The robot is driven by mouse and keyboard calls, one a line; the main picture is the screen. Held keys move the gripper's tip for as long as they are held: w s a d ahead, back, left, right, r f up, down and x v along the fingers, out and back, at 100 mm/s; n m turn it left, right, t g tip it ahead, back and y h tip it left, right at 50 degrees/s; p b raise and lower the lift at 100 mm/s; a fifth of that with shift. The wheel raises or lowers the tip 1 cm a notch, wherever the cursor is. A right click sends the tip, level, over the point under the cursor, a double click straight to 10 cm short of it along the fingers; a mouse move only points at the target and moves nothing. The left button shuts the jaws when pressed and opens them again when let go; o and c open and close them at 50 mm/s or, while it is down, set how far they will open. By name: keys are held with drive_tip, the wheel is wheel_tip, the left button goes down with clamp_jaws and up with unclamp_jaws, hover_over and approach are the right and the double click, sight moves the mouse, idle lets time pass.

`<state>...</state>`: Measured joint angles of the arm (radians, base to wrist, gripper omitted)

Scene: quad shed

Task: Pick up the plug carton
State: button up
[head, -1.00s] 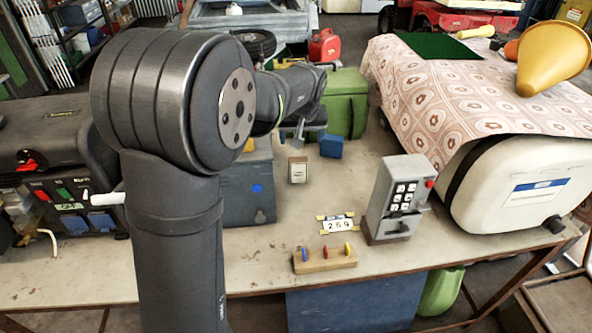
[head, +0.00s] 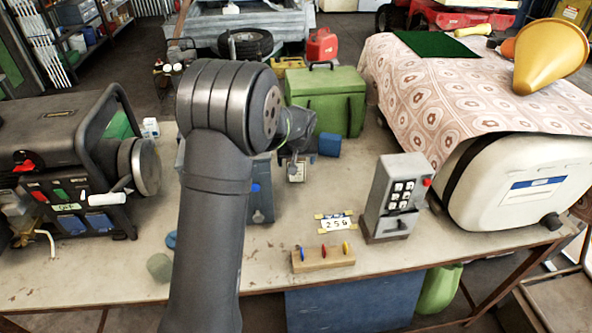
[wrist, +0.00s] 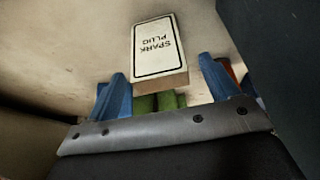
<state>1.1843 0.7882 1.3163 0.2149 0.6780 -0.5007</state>
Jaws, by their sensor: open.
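The plug carton is a small white box marked "SPARK PLUG" in the wrist view (wrist: 156,45). In the head view the carton (head: 297,174) stands on the bench just below my gripper, its top partly hidden. My gripper (head: 294,155) is open. In the wrist view the two blue fingers of my gripper (wrist: 166,80) are spread wide, with the near end of the carton between them and its lettered face reaching beyond the tips. Neither finger clearly touches it.
A grey keypad box (head: 393,196) stands to the right. Bare bench top lies between carton and keypad.

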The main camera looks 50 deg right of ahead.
drive_tip(key=shift+x, duration=1.25)
drive_tip(key=c, duration=1.1)
drive_tip(key=shift+r, duration=0.1)
